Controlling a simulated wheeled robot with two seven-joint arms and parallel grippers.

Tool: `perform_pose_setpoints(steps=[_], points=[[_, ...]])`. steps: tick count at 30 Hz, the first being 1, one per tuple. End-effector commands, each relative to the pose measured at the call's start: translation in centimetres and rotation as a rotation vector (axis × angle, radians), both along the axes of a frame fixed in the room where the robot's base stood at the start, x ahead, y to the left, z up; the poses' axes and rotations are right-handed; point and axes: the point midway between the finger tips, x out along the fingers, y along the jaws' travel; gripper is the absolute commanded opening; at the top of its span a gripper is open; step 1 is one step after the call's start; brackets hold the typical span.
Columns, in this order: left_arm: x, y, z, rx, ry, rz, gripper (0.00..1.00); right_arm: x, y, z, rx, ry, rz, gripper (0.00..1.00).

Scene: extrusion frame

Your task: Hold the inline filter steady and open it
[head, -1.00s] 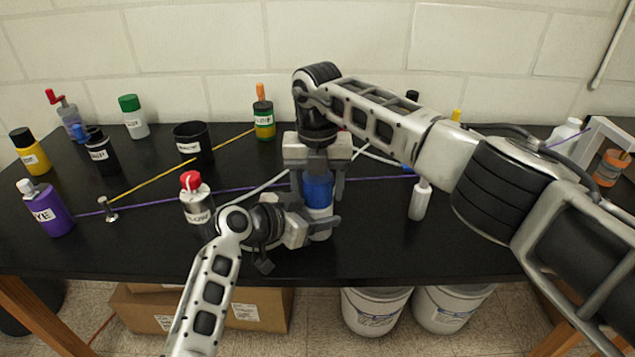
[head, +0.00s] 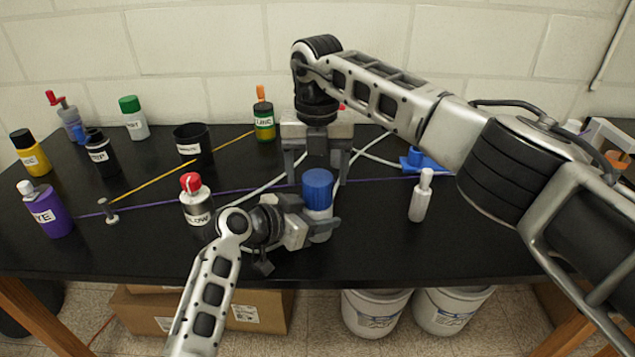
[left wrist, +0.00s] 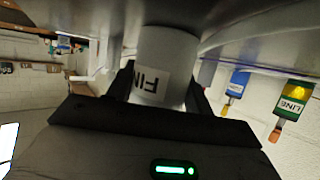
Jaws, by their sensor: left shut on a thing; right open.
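The inline filter has a blue cap (head: 317,186) on top of a white body (head: 321,232), and stands upright near the middle of the table. My left gripper (head: 318,222) is shut on the white body from the left, low down. The left wrist view shows the white body (left wrist: 165,65) with part of a label between the fingers. My right gripper (head: 317,160) points down above the blue cap. Its fingers are open, spread to either side, with a gap between palm and cap. The cap sits on the body; whether it is loosened I cannot tell.
A silver red-capped bottle (head: 196,200) stands left of the filter, a small white bottle (head: 421,197) to its right. Pale tubing and a purple cord (head: 150,207) cross the table behind. Several bottles and a black cup (head: 192,146) stand at the left and back. The front edge is close.

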Motion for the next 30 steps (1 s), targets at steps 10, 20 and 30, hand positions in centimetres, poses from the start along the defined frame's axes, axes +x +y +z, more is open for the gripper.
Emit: perform_pose_setpoints(steps=[10, 20, 30], points=[[0.0, 0.0, 0.0, -0.001, 0.0, -0.001, 0.76, 0.0, -0.1, 0.4, -0.001, 0.001, -0.002, 0.72], [-0.1, 0.2, 0.1, -0.001, -0.001, 0.0, 0.77, 0.0, -0.1, 0.4, -0.001, 0.001, -0.003, 0.72], [-3.6, 4.4, 2.2, 0.005, -0.004, 0.0, 0.77, 0.0, -0.1, 0.1, -0.001, 0.001, -0.002, 0.72]])
